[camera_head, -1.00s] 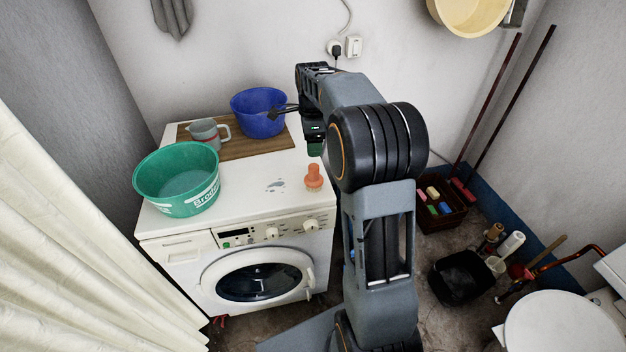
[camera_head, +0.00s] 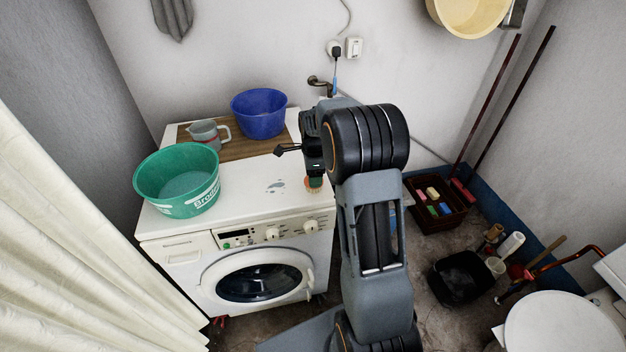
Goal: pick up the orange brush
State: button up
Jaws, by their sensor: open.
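The orange brush (camera_head: 314,186) stands on the white top of the washing machine (camera_head: 245,205), near its front right corner. Only its lower part shows; its upper part is hidden behind my gripper. My gripper (camera_head: 314,173) points down and is open, right at the brush. I cannot tell whether the fingers are around the handle or in front of it.
A green basin (camera_head: 178,203) stands on the machine's left. A blue basin (camera_head: 260,122) and a grey jug (camera_head: 204,133) are at the back on a wooden board (camera_head: 243,149).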

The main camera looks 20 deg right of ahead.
jog(key=shift+f, duration=0.2)
jog(key=shift+c, duration=0.3)
jog(key=c, duration=1)
jog(key=shift+o, duration=0.2)
jog(key=shift+r, duration=0.1)
